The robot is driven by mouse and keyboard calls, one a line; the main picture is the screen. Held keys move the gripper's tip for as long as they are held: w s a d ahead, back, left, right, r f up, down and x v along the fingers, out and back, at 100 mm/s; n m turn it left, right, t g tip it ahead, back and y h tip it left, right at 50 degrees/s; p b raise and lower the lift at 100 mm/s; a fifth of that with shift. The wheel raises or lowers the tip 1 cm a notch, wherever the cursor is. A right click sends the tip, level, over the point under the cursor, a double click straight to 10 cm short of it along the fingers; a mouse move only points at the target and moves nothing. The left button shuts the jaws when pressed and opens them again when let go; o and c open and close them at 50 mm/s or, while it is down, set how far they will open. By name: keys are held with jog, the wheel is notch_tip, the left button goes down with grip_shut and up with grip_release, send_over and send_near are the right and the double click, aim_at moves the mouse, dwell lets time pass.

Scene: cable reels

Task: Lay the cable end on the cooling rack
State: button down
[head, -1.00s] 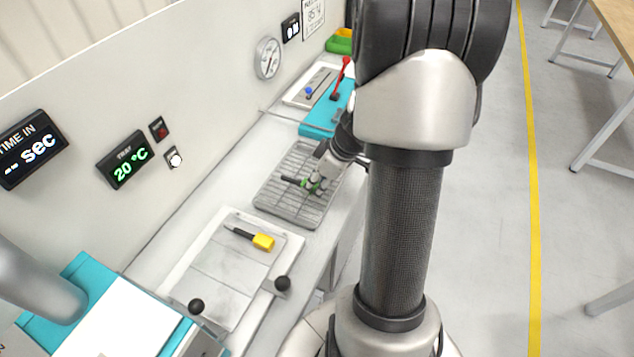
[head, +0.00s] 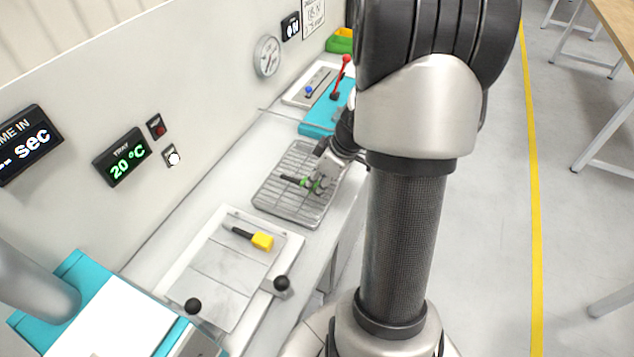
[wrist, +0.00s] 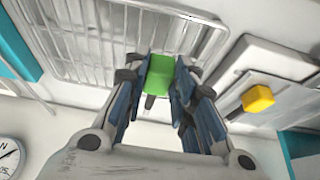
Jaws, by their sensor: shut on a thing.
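The cable end is a short dark piece with a green block (wrist: 159,75). My gripper (wrist: 157,88) is shut on the green block in the wrist view. In the head view my gripper (head: 318,184) is over the wire cooling rack (head: 275,201), with the dark cable end (head: 290,179) pointing left from it. The rack also shows in the wrist view (wrist: 90,38), behind the fingers. I cannot tell whether the cable end touches the rack wires.
A white tray (head: 197,264) in front of the rack holds a dark piece with a yellow block (head: 262,241). A teal base with a red lever (head: 340,80) stands behind the rack. The wall runs along the left.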

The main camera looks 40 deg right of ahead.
jog(key=shift+f+b, duration=1.1)
jog(key=shift+b, duration=0.35)
jog(key=shift+f, duration=0.2)
jog(key=shift+f, duration=0.4)
jog(key=c, duration=1.2)
grip_release()
jog(key=shift+c, duration=0.2)
jog(key=shift+r, duration=0.1)
jog(key=w+p+v, duration=0.1)
jog(key=p+v, duration=0.2)
jog(key=v, duration=0.8)
jog(key=w+a+r+p+v, duration=0.1)
jog(key=p+v, duration=0.3)
jog(key=v, duration=0.7)
jog(key=shift+w+a+r, duration=0.3)
jog(key=shift+w+r, duration=0.05)
jog(key=shift+w, duration=0.45)
